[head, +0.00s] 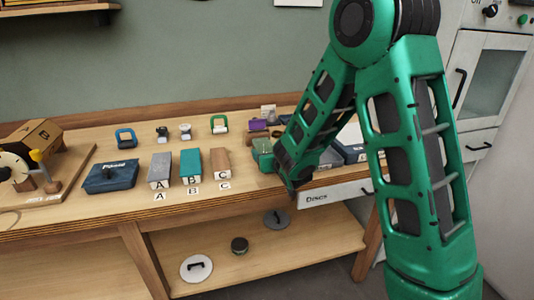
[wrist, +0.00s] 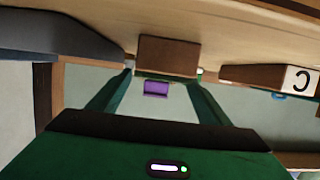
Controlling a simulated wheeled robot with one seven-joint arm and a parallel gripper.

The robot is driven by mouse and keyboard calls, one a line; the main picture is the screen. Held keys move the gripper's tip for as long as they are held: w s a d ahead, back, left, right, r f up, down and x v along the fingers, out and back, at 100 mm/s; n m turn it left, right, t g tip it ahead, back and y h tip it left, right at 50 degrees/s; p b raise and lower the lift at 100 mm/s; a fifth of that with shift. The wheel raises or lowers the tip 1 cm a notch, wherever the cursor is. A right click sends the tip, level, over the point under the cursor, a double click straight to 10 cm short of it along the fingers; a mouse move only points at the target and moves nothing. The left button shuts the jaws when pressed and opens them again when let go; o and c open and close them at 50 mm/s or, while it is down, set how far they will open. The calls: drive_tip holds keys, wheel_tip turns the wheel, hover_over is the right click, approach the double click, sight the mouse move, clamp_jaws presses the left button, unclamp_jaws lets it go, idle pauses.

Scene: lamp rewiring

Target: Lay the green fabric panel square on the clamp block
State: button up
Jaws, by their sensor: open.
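My gripper (head: 264,150) is at the right part of the bench, low over the top, with its jaws open. In the wrist view, which is upside down, its two green fingers (wrist: 156,92) stand apart. A brown block (wrist: 168,55) shows beyond and between the fingertips, and I see no contact with it. I cannot tell whether it is the clamp block. A small purple piece (wrist: 156,89) shows behind it, and a purple item (head: 258,125) is also behind my gripper in the head view. I cannot pick out a green fabric panel for certain; my gripper and arm hide part of this area.
Grey block A (head: 159,170), teal block B (head: 191,166) and brown block C (head: 220,163) stand left of my gripper. A dark blue box (head: 110,176) sits farther left. Small clamp-like items line the back. A drawer labelled Discs (head: 330,193) is below right.

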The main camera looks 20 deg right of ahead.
drive_tip(key=v, duration=1)
drive_tip(key=s+d+f+m+g+h, duration=0.15)
drive_tip(key=s+d+g, duration=0.25)
drive_tip(key=s+d, duration=0.4)
drive_tip(key=s+d+m+g+h, duration=0.3)
drive_tip(key=s+d, duration=0.3)
drive_tip(key=d, duration=0.5)
drive_tip(key=s+a+r+m+g+y, duration=0.1)
drive_tip(key=s+g+y, duration=0.3)
drive_tip(key=s, duration=2)
drive_tip(key=r+m+g, duration=0.1)
drive_tip(key=g, duration=0.2)
drive_tip(key=shift+s+a+r+g+y, duration=0.25)
drive_tip(key=shift+s+a+g+y, duration=0.05)
drive_tip(key=shift+s+a+y, duration=0.1)
drive_tip(key=shift+w+f, duration=0.25)
drive_tip(key=shift+w, duration=0.45)
